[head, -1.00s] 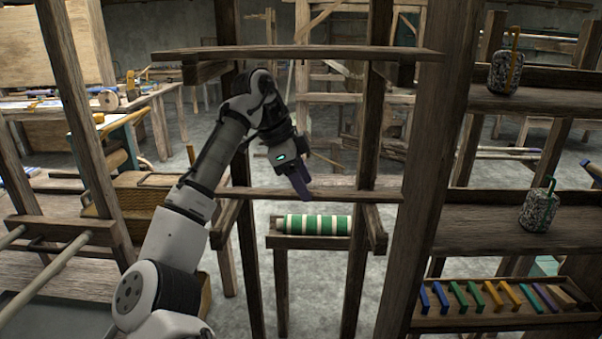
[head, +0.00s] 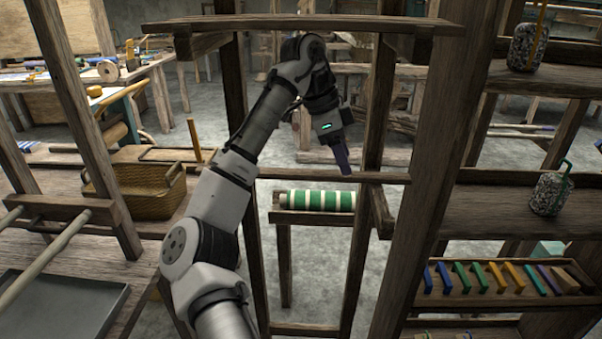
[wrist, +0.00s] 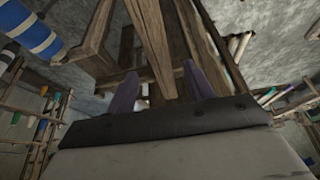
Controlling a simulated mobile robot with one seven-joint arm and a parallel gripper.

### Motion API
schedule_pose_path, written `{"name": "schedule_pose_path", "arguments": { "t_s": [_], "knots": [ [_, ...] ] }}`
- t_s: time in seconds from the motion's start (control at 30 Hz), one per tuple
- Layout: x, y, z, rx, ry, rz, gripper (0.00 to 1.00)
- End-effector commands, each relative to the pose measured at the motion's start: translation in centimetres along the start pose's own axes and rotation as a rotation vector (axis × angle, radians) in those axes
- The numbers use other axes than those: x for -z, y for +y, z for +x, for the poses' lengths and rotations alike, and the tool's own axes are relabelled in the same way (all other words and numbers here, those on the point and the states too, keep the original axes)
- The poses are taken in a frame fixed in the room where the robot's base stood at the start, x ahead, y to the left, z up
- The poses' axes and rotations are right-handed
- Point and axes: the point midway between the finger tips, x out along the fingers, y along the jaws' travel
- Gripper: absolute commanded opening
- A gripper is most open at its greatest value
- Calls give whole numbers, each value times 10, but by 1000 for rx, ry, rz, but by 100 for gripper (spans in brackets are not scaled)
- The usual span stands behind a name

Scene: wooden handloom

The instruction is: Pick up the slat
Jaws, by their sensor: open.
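Several pieces of wood could be called a slat, and I cannot tell which one is meant. A thin dark wooden bar (head: 385,177) crosses the loom frame level with my gripper, and a wider board (head: 300,23) lies across its top. Coloured strips (head: 463,277) stand in a tray at the right. My gripper (head: 342,160) points down inside the frame, its purple fingers just above the bar in the picture; the depth between them is unclear. In the wrist view my gripper (wrist: 160,88) has its fingers apart, with wooden beams (wrist: 155,45) showing beyond and between them.
A green and white striped roll (head: 315,200) lies on a small shelf below my gripper. Loom posts (head: 375,120) stand close on both sides. A basket (head: 135,190) is at the left; speckled jars (head: 550,193) stand on the right shelves. A grey tray (head: 70,305) lies front left.

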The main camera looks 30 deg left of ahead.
Motion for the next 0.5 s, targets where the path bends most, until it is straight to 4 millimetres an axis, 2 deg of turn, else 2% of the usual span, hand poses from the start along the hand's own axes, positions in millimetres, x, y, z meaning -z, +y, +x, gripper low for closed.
{"name": "schedule_pose_path", "arguments": {
  "t_s": [0.23, 0.33, 0.5],
  "knots": [
    [34, 0, 13, -3, 2, 6, 53],
    [31, 0, 28, -4, 3, 1, 53],
    [30, 0, 42, 0, 0, -1, 53]
  ]
}}
